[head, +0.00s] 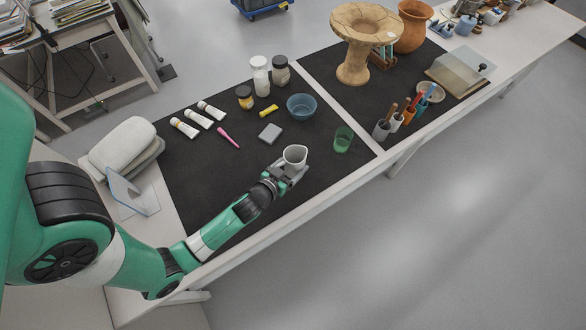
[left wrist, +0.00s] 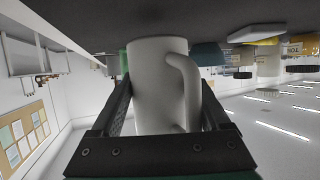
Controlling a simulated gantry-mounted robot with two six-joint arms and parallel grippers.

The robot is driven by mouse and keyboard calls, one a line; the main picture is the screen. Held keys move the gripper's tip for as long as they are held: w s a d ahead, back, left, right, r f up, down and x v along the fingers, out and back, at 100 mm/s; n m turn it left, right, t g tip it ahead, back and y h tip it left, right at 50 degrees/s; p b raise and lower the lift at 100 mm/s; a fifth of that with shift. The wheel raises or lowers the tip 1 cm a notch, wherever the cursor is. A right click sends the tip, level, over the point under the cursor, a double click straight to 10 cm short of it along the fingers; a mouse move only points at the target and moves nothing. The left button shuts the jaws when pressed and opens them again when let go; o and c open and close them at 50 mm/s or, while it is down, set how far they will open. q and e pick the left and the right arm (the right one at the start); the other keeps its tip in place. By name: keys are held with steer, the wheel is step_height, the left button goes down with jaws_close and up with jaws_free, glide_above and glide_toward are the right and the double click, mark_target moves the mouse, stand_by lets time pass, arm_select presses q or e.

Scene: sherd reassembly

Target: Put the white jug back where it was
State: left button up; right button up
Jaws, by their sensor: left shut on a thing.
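The white jug (head: 295,154) is at the front of the left black mat (head: 215,170) in the head view, its open mouth facing up. My left gripper (head: 292,170) is shut on it from the near side. In the left wrist view the jug (left wrist: 157,85) stands between the two fingers of my left gripper (left wrist: 160,110), with its handle on the right side. That view is upside down, with the dark mat along the top. I cannot tell whether the jug touches the mat. My right gripper is not in view.
A green glass (head: 343,138) stands to the right of the jug. A blue bowl (head: 301,106), a grey block (head: 270,132) and a yellow tube (head: 268,111) lie behind it. White tubes, a pink tool (head: 228,137) and jars are farther back. The mat's front left is clear apart from my arm.

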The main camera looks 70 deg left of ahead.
arm_select(q)
step_height(320, 180, down, 2)
steer(key=shift+f+b, duration=0.25)
steer(key=shift+b, duration=0.1)
steer(key=shift+r, duration=0.1)
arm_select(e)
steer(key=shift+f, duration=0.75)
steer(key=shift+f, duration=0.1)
arm_select(q)
steer(key=o, duration=1.5)
